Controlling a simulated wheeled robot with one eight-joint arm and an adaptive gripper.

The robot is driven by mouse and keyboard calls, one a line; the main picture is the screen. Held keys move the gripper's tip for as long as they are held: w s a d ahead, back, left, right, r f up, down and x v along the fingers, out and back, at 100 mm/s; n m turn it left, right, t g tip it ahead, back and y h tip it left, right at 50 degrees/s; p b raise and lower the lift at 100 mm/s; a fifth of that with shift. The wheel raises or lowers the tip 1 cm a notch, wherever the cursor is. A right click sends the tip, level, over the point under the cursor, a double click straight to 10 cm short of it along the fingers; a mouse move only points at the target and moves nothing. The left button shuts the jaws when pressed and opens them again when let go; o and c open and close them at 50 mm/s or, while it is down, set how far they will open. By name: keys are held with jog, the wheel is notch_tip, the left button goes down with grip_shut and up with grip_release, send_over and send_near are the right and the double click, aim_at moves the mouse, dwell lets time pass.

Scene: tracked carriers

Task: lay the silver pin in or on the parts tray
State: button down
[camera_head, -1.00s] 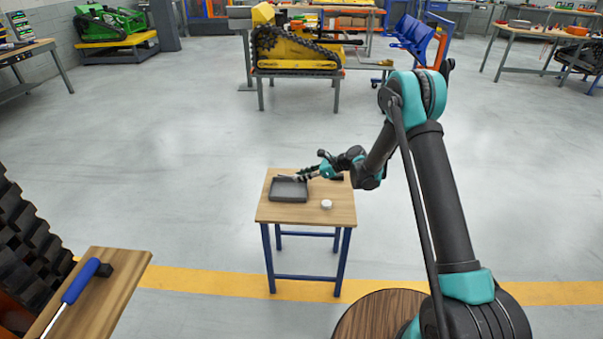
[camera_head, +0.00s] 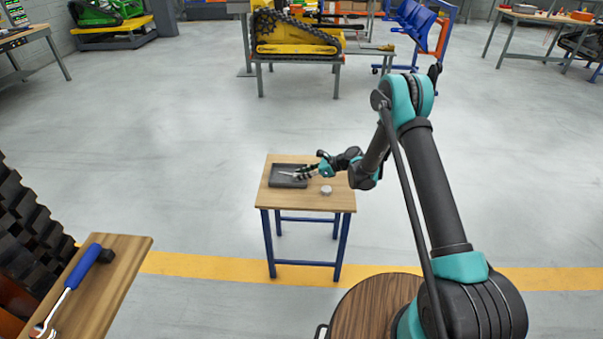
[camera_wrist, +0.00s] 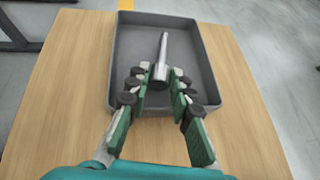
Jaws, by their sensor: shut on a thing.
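The silver pin (camera_wrist: 162,56) is a slim rod with a thicker near end. In the wrist view my gripper (camera_wrist: 161,84) is shut on that thicker end. The pin points away from me, over the floor of the grey parts tray (camera_wrist: 118,50). I cannot tell whether it touches the tray floor. In the head view the tray (camera_head: 274,181) lies on a small wooden table. There my gripper (camera_head: 300,174) reaches in from the right over the tray, and the pin (camera_head: 286,174) shows as a thin light line.
A small round white object (camera_head: 326,190) stands on the small table (camera_head: 300,203) right of the tray. A workbench (camera_head: 113,275) at lower left holds a blue-handled tool (camera_head: 82,266). The floor around the small table is clear.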

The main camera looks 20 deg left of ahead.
jog(key=c, duration=1.3)
grip_release()
jog(key=shift+o, duration=0.2)
jog(key=v, duration=1.2)
